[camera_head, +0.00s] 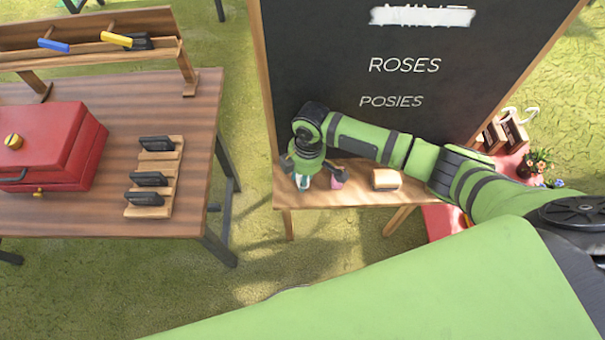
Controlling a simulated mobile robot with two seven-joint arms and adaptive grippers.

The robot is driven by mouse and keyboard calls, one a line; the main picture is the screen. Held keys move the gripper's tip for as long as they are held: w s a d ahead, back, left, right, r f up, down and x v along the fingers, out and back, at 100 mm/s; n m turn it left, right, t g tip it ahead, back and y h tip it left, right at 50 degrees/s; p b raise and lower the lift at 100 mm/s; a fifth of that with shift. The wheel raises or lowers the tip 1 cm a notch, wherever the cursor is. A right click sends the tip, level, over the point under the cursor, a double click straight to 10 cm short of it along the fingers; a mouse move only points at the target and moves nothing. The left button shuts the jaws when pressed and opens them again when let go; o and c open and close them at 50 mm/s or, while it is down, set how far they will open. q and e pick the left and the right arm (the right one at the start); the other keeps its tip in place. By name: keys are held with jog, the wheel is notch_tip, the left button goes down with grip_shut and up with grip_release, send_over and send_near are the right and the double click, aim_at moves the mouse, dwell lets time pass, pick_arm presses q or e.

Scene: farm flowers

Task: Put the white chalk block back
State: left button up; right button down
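A small whitish block with a teal tint (303,182), probably the white chalk block, shows at the left end of the chalkboard's wooden ledge (355,197). My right gripper (312,177) points down over that end of the ledge, with its fingers around or just above this block. The block is partly hidden, and I cannot tell whether the fingers grip it. My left gripper is out of view.
A chalkboard (330,60) reads ROSES and POSIES under a smeared white patch. An eraser-like block (385,179) lies on the ledge. The left table (100,255) holds a red toolbox (50,150), a wooden rack with black-topped blocks (172,170) and a raised shelf (90,50).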

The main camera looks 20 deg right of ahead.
jog(key=shift+f, duration=0.1)
jog(key=c, duration=0.9)
grip_release()
pick_arm(q)
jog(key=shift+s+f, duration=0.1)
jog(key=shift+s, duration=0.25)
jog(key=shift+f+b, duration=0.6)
jog(key=shift+b, duration=0.1)
pick_arm(e)
jog(key=r, duration=0.8)
jog(key=d+r, duration=0.1)
jog(key=r, duration=0.3)
jog(key=shift+w+d+r, duration=0.1)
jog(key=shift+r, duration=0.05)
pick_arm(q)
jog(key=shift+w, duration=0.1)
